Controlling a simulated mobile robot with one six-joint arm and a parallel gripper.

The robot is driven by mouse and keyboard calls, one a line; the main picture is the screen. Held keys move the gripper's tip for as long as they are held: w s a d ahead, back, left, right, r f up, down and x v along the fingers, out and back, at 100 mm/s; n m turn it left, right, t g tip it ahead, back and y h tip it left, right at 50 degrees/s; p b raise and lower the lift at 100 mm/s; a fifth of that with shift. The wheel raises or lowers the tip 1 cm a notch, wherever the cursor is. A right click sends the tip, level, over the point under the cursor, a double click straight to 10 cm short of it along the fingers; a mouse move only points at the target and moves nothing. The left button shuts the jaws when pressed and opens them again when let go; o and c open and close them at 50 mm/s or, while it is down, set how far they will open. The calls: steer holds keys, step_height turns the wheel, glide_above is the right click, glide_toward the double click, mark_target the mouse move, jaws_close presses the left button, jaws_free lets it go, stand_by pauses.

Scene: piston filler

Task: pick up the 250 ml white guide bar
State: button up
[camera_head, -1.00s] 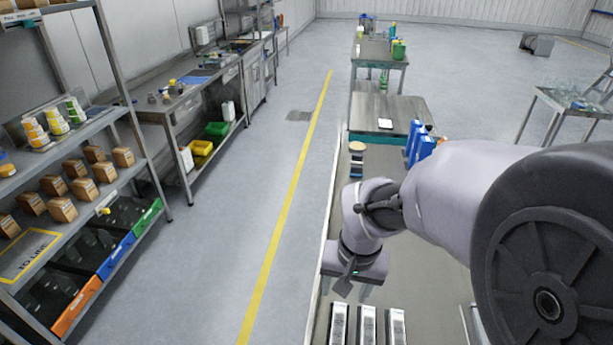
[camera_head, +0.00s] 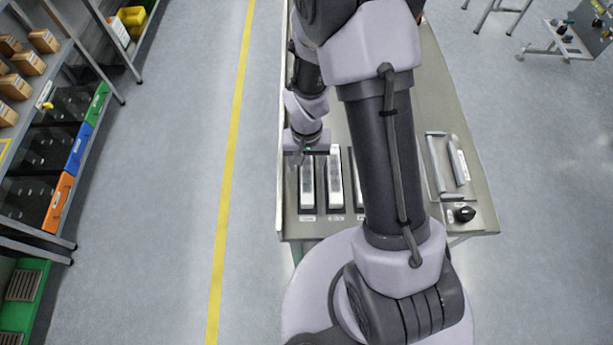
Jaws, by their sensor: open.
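Three white guide bars lie side by side in dark holders at the near left of the steel table: a left bar (camera_head: 307,187), a middle bar (camera_head: 335,182) and a right bar (camera_head: 359,190), which is mostly hidden by my arm. Small labels sit in front of the holders, but they are too small to read, so I cannot tell which bar is the 250 ml one. My gripper (camera_head: 304,158) is open and empty, pointing down at the far end of the left bar. Its fingertips are small, and I cannot tell its height above the bar.
The steel table (camera_head: 470,190) also carries metal rails (camera_head: 436,165) and a black knob (camera_head: 464,214) at right, beyond my arm. A shelf with coloured bins (camera_head: 78,150) stands at left. The floor between shelf and table is clear.

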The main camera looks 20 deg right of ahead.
steer(key=shift+f, duration=0.75)
steer(key=shift+r, duration=0.1)
jaws_close()
